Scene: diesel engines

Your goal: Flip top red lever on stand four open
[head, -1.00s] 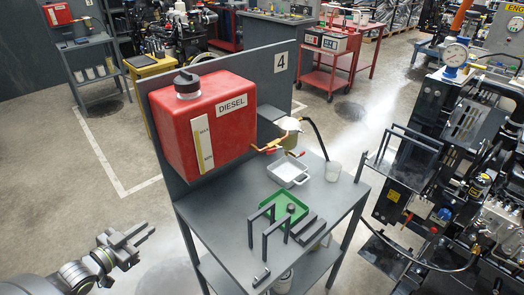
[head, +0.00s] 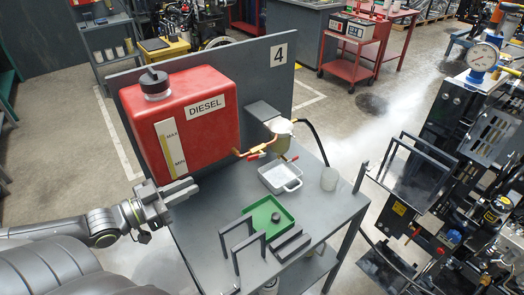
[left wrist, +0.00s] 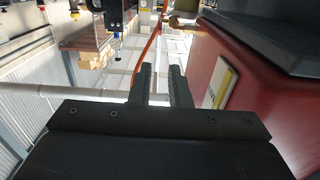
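Stand four (head: 262,92) carries a "4" sign and a red diesel tank (head: 215,85) on its upright panel. A copper pipe leads from the tank to a brass-coloured filter bowl (head: 281,143). Small red levers sit on this line: one near the tank (head: 237,152), one (head: 256,156) slightly lower beside the filter. Their exact positions are too small to tell. My right gripper is not in view.
The stand's grey top holds a white tray (head: 280,178), a clear cup (head: 329,179), a green tray (head: 262,222) and black brackets (head: 238,243). A black engine rig (head: 440,190) stands at the right. The floor left of the stand is clear.

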